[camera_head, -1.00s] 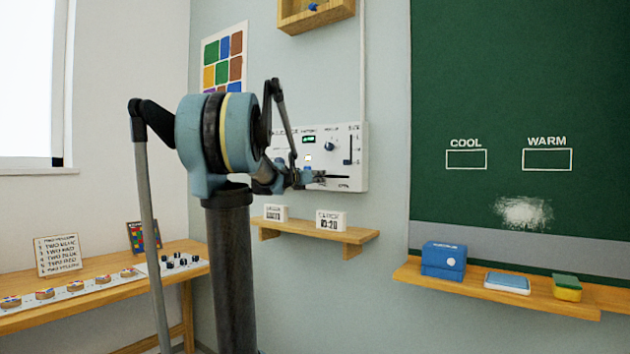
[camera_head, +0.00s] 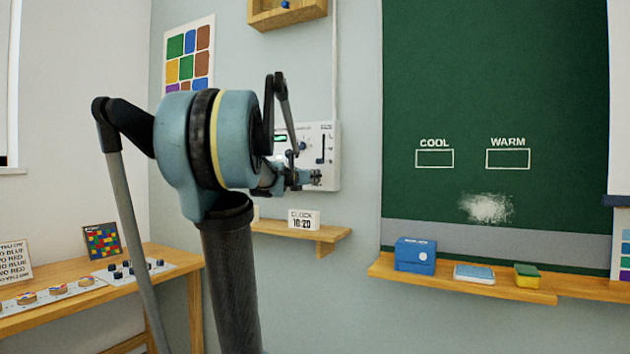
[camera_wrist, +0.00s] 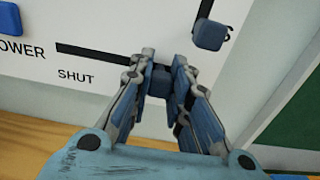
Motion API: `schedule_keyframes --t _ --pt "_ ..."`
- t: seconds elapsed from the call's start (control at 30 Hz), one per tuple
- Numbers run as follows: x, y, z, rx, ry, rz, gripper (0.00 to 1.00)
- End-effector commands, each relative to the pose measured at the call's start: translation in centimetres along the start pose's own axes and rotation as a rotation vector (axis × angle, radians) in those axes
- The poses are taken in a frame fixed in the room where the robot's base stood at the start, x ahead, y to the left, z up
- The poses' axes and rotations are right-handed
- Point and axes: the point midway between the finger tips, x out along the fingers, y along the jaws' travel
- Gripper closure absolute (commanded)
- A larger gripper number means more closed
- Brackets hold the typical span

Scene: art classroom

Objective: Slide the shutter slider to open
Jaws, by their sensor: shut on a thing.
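The white wall panel (camera_head: 331,150) hangs left of the chalkboard, partly hidden behind my arm. In the wrist view it has a dark horizontal slot (camera_wrist: 95,54) with the word SHUT printed below its left part. My gripper (camera_wrist: 163,72) is at the right end of the visible slot, shut on a small blue-grey slider knob (camera_wrist: 160,82) between its fingers. The head view shows my gripper (camera_head: 312,178) at the panel's lower right, close to its right edge. The word OPEN is not visible in either view.
Another knob (camera_wrist: 210,34) on a vertical slot sits just up and right of my fingers. A blue button (camera_wrist: 9,20) is at the left. Below the panel is a wooden shelf (camera_head: 325,236) with a clock (camera_head: 303,219). The chalkboard (camera_head: 480,80) is to the right.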

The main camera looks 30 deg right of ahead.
Motion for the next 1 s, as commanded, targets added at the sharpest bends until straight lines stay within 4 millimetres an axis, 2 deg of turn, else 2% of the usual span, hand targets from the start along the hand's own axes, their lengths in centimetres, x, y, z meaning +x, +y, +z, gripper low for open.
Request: schedule_keyframes --t 0.3,0.33,0.4,0.77,1.0 --pt "-0.1 -0.2 0.0 -0.001 0.000 -0.004 1.00" --pt "-0.1 -0.2 0.0 -0.001 0.000 -0.004 0.76" --pt "-0.1 -0.2 0.0 -0.001 0.000 -0.004 0.62" --pt "-0.3 0.1 0.0 0.000 0.000 0.001 0.62" --pt "-2.6 0.3 0.0 0.000 0.000 0.005 0.62"
